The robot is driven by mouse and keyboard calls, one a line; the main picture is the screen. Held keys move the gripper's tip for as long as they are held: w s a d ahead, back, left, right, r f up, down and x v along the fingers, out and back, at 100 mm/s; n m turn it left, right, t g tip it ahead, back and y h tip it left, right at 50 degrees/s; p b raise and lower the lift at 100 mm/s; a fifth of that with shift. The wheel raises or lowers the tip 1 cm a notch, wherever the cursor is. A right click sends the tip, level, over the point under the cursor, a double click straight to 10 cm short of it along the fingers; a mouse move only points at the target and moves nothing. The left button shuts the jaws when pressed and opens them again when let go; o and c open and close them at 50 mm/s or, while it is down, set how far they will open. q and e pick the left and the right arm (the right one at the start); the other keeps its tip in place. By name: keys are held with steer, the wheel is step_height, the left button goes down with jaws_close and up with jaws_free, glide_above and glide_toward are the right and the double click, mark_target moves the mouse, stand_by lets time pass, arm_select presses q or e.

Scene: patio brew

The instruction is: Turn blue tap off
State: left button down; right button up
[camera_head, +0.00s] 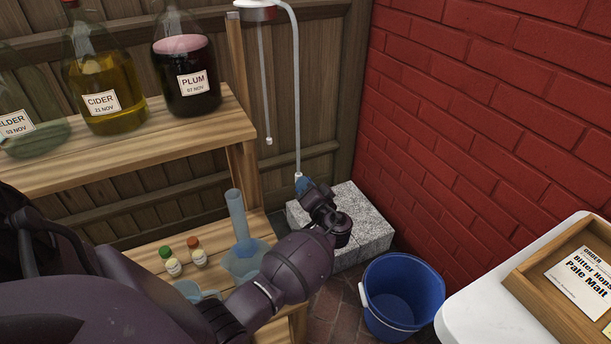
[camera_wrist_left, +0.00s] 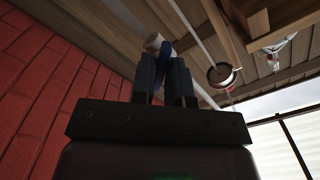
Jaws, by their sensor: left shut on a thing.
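The blue tap (camera_head: 304,184) shows as a small blue part at the lower end of a thin pale tube, above a grey speckled block. My left gripper (camera_head: 312,190) reaches it from the front and partly hides it. In the left wrist view the blue tap (camera_wrist_left: 166,50) stands between the two dark fingertips of my left gripper (camera_wrist_left: 166,68), which is shut on it. How far the tap is turned is hidden. My right gripper is not in view.
The speckled block (camera_head: 362,226) stands against the red brick wall (camera_head: 480,110). A blue bucket (camera_head: 402,296) stands in front of it. Wooden shelves with glass jars (camera_head: 186,75) and a measuring cylinder (camera_head: 237,215) are left. A white table (camera_head: 478,300) with a wooden tray is right.

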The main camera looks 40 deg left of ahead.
arm_select(q)
steer(key=m, duration=0.4)
steer(key=m+p, duration=0.1)
steer(key=m, duration=0.3)
steer(key=shift+f+m, duration=0.2)
steer(key=shift+m, duration=0.2)
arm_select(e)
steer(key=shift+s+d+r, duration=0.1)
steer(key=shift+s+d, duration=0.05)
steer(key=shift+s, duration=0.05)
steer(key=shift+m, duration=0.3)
arm_select(q)
steer(key=c, duration=1.2)
jaws_free()
steer(key=shift+c, duration=0.2)
steer(key=shift+d, duration=0.1)
